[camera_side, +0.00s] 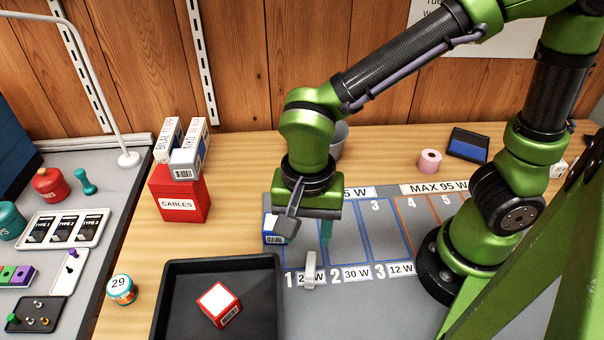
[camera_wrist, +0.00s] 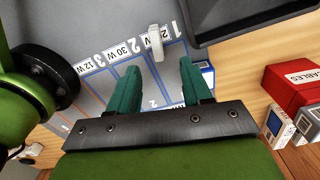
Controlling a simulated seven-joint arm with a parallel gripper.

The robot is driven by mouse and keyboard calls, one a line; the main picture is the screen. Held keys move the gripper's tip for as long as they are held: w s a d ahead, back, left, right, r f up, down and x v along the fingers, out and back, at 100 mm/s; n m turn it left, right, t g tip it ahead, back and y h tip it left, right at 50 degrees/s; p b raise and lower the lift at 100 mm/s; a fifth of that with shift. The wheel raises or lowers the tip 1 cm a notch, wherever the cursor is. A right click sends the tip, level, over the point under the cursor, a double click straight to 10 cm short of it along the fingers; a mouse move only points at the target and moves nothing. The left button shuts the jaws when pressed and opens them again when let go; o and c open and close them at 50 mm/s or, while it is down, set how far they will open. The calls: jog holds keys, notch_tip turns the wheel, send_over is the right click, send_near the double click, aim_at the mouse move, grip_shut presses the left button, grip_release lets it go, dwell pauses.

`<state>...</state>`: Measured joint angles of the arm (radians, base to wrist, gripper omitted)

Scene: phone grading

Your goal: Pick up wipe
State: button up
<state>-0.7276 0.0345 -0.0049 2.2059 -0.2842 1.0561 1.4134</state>
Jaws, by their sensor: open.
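Nothing in these frames is plainly marked as the wipe. A flat dark item with a blue panel (camera_side: 468,146) lies at the back right in the side view; I cannot tell whether the blue part is a cloth. My gripper (camera_side: 311,232) is over the lane mat, far to the left of that item. In the wrist view my gripper (camera_wrist: 158,78) has its two teal fingers apart with nothing between them. The flat dark item is not visible in the wrist view.
A white object (camera_side: 310,270) stands on the mat (camera_side: 345,300) near lane labels. A black tray (camera_side: 180,272) holds a red-and-white box (camera_side: 219,304). A red cables bin (camera_side: 181,196) stands left; a pink roll (camera_side: 430,161) and grey cup (camera_side: 339,139) stand at the back.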

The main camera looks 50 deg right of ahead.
aim_at(311, 263)
notch_tip(311, 263, down, 6)
jog(key=shift+f, duration=0.25)
jog(key=f, duration=0.4)
jog(key=shift+s+d+f, duration=0.1)
jog(key=shift+s+d, duration=0.1)
jog(key=shift+d, duration=0.2)
jog(key=shift+f, duration=0.55)
grip_shut()
